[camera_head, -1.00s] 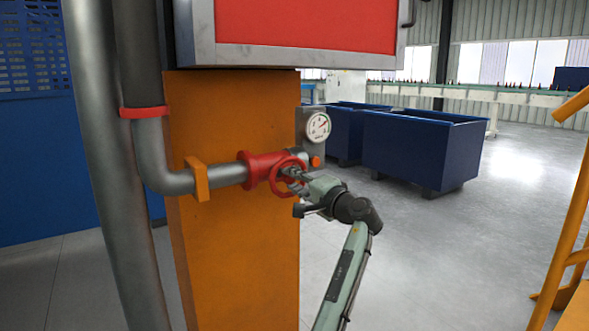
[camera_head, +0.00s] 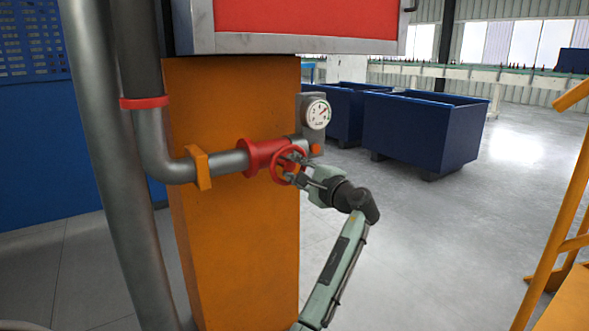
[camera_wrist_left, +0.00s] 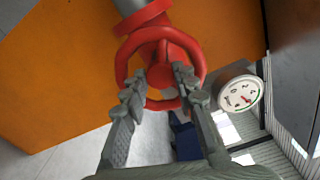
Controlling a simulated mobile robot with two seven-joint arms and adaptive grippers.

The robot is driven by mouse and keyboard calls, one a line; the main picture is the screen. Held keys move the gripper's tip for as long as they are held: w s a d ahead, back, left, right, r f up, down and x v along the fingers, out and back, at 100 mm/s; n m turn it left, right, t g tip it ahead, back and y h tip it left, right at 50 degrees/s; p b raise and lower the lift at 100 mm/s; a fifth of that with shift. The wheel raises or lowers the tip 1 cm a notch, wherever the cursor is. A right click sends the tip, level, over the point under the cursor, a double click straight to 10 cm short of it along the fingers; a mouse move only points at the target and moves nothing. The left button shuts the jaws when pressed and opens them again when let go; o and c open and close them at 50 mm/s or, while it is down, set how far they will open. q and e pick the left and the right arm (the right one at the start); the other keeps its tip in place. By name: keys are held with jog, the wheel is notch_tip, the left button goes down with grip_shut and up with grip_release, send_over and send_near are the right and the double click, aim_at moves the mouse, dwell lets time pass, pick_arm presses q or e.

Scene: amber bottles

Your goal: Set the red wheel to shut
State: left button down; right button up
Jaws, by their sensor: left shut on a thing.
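The red wheel (camera_head: 276,174) is a ring handle on a red valve body at the end of a grey pipe (camera_head: 225,163), in front of an orange column (camera_head: 240,240). In the left wrist view the wheel's red hub (camera_wrist_left: 161,75) and rim fill the upper middle. My left gripper (camera_head: 298,172) reaches the wheel from the right. In the left wrist view its two fingers (camera_wrist_left: 160,84) lie on either side of the hub, over the rim, shut on the wheel. The fingers hide parts of the rim. My right gripper is not in view.
A round white gauge (camera_head: 318,114) sits on a grey plate just behind and above the wheel; it also shows in the left wrist view (camera_wrist_left: 240,92). A red-faced box (camera_head: 300,18) hangs above. Blue bins (camera_head: 425,130) stand behind, and a yellow frame (camera_head: 562,215) at right. Open floor lies between.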

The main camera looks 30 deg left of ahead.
pick_arm(q)
jog(key=shift+f, duration=0.1)
jog(key=c, duration=1.5)
grip_release()
jog(key=shift+o, duration=0.2)
jog(key=shift+d, duration=0.1)
jog(key=v, duration=1.2)
